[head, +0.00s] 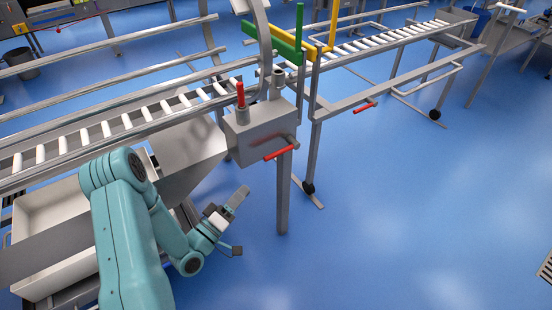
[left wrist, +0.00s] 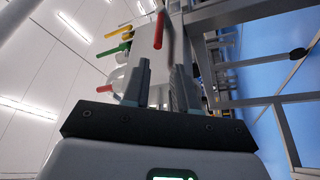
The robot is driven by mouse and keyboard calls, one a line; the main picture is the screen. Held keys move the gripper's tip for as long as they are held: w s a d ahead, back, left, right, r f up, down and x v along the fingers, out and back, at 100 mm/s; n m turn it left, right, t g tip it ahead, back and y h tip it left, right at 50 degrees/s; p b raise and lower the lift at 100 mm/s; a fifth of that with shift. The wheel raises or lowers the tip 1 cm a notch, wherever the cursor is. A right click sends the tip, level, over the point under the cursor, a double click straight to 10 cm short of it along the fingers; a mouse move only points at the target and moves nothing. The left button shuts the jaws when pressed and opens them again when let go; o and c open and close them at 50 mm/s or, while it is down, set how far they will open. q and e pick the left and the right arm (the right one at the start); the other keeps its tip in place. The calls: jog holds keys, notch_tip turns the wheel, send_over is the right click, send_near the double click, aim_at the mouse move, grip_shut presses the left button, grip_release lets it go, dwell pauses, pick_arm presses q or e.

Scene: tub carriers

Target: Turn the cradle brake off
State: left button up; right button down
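A grey box (head: 262,132) on a post at the end of the roller conveyor carries an upright red-tipped lever (head: 241,95) on top and a red-gripped handle (head: 281,152) on its front. A further red handle (head: 365,108) is on the frame to the right. No label shows which one is the cradle brake. My left gripper (head: 240,194) is below and left of the front handle, apart from it. In the left wrist view the left gripper (left wrist: 164,82) has its fingers apart with nothing held; a red handle (left wrist: 159,30) lies beyond the fingertips. My right gripper is not in view.
A roller conveyor (head: 62,144) with metal rails runs left of the box. A pale tub (head: 30,277) is below it at lower left. Green guides (head: 280,44) and a yellow guide (head: 333,25) stand behind the box.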

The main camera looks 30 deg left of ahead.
aim_at(275, 153)
pick_arm(q)
jog(key=b+x, duration=0.1)
jog(key=x, duration=1.4)
jog(key=shift+w+d+r+b, duration=0.2)
jog(key=shift+w+b, duration=0.1)
jog(key=shift+b, duration=0.1)
grip_shut()
